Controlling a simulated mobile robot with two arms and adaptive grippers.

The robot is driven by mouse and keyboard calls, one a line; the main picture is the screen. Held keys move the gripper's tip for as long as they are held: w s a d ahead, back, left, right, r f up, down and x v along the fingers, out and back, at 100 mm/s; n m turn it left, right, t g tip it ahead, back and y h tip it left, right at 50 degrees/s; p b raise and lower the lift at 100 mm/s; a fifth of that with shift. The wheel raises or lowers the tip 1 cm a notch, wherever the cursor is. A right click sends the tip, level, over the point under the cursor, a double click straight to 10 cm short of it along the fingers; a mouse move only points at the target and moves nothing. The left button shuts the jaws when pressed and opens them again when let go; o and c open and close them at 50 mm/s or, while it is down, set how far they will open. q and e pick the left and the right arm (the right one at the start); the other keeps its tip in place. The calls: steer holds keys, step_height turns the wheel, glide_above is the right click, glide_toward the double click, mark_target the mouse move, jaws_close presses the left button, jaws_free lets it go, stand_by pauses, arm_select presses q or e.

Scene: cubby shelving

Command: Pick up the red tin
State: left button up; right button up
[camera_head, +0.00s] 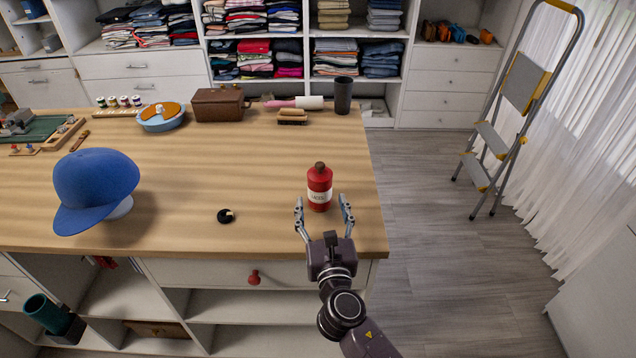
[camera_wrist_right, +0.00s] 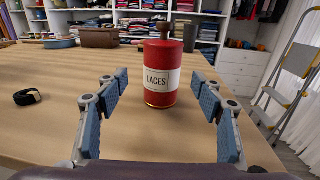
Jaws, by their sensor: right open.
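The red tin (camera_head: 320,184) stands upright on the wooden table near its right front part. It has a dark knob on top and a pale label, which reads "LACES" in the right wrist view (camera_wrist_right: 162,72). My right gripper (camera_head: 324,208) is open and empty, just in front of the tin at the table's front edge. In the right wrist view the two blue-padded fingers (camera_wrist_right: 162,100) spread to either side, with the tin beyond and between them, apart from both. My left gripper does not show.
The table (camera_head: 270,185) is clear around the tin. A small black ring-like item (camera_head: 226,217) lies to the left, and a blue cap (camera_head: 95,187) farther left. A brown box (camera_head: 218,104), a brush (camera_head: 292,117) and a dark cup (camera_head: 343,95) stand at the back.

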mark_target(321, 193)
steer(key=shift+w, duration=0.4)
steer(key=shift+w+r, duration=0.4)
steer(key=shift+w, duration=0.4)
steer(key=w, duration=0.3)
steer(key=shift+w+a+f, duration=0.15)
steer(key=shift+w+f, duration=0.05)
steer(key=shift+w, duration=0.5)
steer(key=c, duration=1.2)
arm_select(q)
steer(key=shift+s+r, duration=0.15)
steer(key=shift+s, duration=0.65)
arm_select(e)
steer(key=shift+c, duration=0.5)
steer(key=shift+r, duration=0.15)
